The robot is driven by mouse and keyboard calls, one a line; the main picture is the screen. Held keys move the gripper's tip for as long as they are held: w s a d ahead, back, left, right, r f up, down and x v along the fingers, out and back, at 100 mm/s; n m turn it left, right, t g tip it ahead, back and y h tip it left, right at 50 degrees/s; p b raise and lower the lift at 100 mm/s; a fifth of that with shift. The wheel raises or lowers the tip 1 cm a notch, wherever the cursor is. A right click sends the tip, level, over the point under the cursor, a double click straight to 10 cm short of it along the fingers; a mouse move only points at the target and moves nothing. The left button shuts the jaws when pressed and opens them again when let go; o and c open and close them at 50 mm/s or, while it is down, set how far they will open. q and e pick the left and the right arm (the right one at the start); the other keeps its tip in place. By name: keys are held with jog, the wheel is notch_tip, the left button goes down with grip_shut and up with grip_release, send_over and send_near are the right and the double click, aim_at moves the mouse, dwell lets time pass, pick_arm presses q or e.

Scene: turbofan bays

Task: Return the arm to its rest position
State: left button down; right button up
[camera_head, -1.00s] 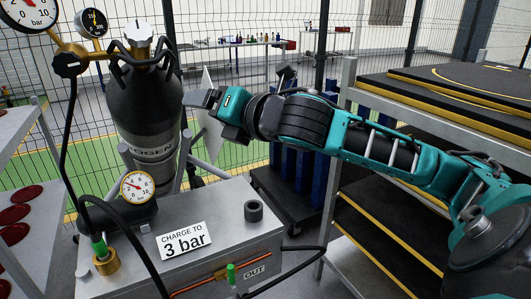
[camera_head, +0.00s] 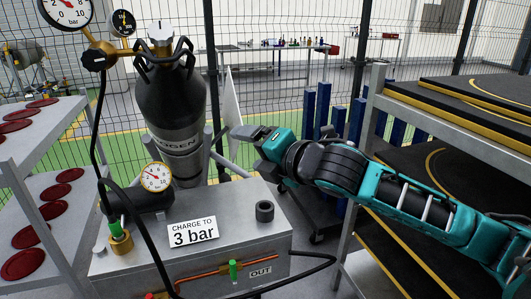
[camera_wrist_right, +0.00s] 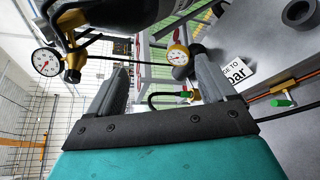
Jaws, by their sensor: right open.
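My right arm comes in from the right in the head view, teal and black. Its gripper (camera_head: 252,133) is beside the dark nitrogen cylinder (camera_head: 172,105), to its right, and touches nothing that I can see. In the right wrist view the two fingers of the gripper (camera_wrist_right: 162,88) stand apart with nothing held between them. Beyond them are a brass fitting with a gauge (camera_wrist_right: 178,57) and the "charge to 3 bar" sign (camera_wrist_right: 237,75). My left gripper is not in view.
A grey charging box (camera_head: 250,230) with a small gauge (camera_head: 156,177), a black ring (camera_head: 264,211) and hoses stands below. A shelf rack with black mats (camera_head: 450,110) is at right. A shelf with red discs (camera_head: 50,210) is at left. A mesh fence stands behind.

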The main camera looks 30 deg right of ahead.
jog(key=shift+s+f, duration=0.1)
jog(key=shift+f, duration=0.1)
dwell(0.5)
jog(key=s+a+f+m+g, duration=0.15)
jog(key=f+m, duration=0.35)
jog(key=f, duration=0.5)
jog(key=s+a+f+m+g, duration=0.1)
jog(key=s+a+f+m, duration=0.15)
jog(key=f+m, duration=0.5)
jog(key=s+a+f+m+g, duration=0.1)
jog(key=s+a+f+m, duration=0.1)
jog(key=s+f+m, duration=0.3)
jog(key=s+a+f+m+g, duration=0.1)
jog(key=s+a+f+m, duration=0.1)
jog(key=s+f+m, duration=0.3)
jog(key=s+f, duration=0.4)
jog(key=f, duration=0.4)
jog(key=shift+s+a+h, duration=0.3)
